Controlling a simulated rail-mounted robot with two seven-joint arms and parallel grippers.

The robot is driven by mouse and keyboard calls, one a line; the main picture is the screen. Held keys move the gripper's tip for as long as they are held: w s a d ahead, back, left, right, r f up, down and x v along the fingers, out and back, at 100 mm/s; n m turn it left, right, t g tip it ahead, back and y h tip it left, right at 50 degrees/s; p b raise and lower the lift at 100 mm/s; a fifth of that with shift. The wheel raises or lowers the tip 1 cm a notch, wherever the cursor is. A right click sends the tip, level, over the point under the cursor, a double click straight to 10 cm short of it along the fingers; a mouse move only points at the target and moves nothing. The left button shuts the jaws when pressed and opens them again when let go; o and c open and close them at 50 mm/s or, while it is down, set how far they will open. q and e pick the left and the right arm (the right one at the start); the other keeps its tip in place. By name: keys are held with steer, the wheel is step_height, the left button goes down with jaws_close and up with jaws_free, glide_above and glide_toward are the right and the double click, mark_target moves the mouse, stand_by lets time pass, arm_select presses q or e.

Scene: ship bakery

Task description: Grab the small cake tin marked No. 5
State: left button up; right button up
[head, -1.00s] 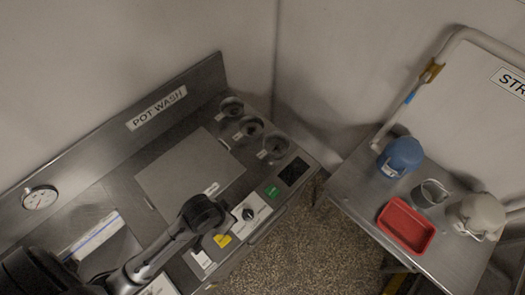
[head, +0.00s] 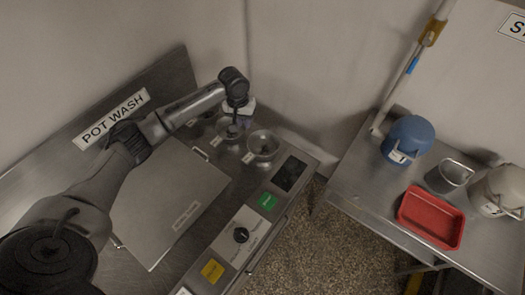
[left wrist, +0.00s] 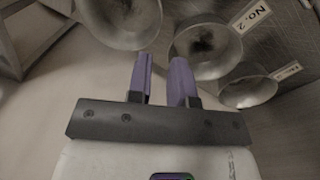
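Small round metal tins stand at the far right end of the pot wash counter. In the head view one tin (head: 262,147) is clear, and another (head: 229,129) is partly covered by my left gripper (head: 235,119). In the left wrist view there are three tins: a left one (left wrist: 122,20), a middle one (left wrist: 205,50) beside a label reading "No. 2", and a right one (left wrist: 248,87) whose label is too slanted to read. I cannot read "No. 5" anywhere. My left gripper's purple fingers (left wrist: 162,62) are apart and empty, close to the tins. My right gripper is out of view.

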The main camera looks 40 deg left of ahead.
mark_target(249, 140)
arm_select(q)
steer(key=f, duration=0.4)
steer(key=d+f, duration=0.1)
steer(key=f, duration=0.3)
steer(key=w+f, duration=0.1)
steer(key=f, duration=0.3)
steer(key=shift+d+f+b, duration=0.25)
steer(key=shift+f+b, duration=0.1)
steer(key=shift+b, duration=0.05)
jaws_close()
